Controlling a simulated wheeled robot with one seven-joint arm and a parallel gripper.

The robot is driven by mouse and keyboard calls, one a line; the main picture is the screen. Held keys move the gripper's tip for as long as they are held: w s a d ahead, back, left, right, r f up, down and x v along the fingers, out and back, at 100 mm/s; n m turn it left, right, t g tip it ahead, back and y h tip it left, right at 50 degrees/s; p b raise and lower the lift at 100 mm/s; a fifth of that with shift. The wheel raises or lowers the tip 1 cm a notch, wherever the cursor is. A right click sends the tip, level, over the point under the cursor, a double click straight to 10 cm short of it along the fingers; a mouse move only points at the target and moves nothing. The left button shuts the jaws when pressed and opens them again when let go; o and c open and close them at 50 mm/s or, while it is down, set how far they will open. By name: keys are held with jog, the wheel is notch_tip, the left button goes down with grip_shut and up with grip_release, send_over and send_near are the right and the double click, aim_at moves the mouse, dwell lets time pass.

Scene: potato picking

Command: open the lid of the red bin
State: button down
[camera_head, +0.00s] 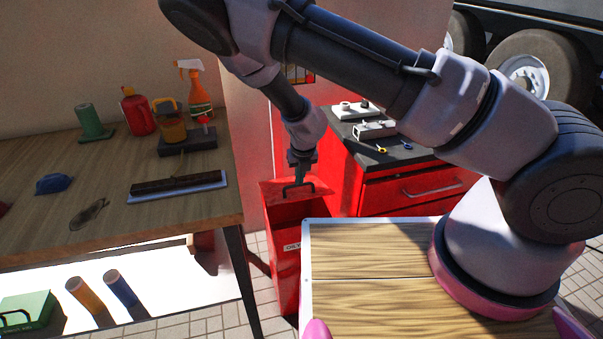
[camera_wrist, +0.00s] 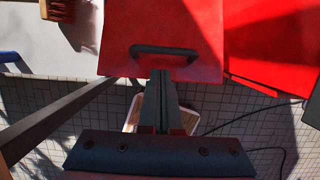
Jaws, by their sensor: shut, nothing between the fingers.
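The red bin (camera_head: 285,265) stands on the floor between the wooden table and the red cabinet, with a white label on its front. Its red lid (camera_wrist: 125,30) carries a black handle (camera_wrist: 165,52), which also shows in the head view (camera_head: 298,187). My gripper (camera_head: 301,178) reaches down over the lid at the handle. In the wrist view my gripper (camera_wrist: 161,76) is shut and empty, its fingertips close to the handle's near side; I cannot tell whether they touch it.
The wooden table (camera_head: 150,215) on the left holds tools and bottles. A red drawer cabinet (camera_head: 410,185) stands right of the bin. A wood-topped board (camera_head: 365,262) in front hides the bin's lower right. Tiled floor (camera_wrist: 100,115) shows in the wrist view.

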jog(key=shift+x, duration=2.6)
jog(key=shift+a, duration=0.1)
jog(key=shift+w+a+r, duration=0.15)
jog(key=shift+w+r, duration=0.45)
jog(key=shift+r, duration=0.3)
jog(key=w+a+r, duration=0.3)
jog(key=w+r, duration=0.6)
jog(key=w, duration=0.2)
jog(key=shift+a, duration=0.1)
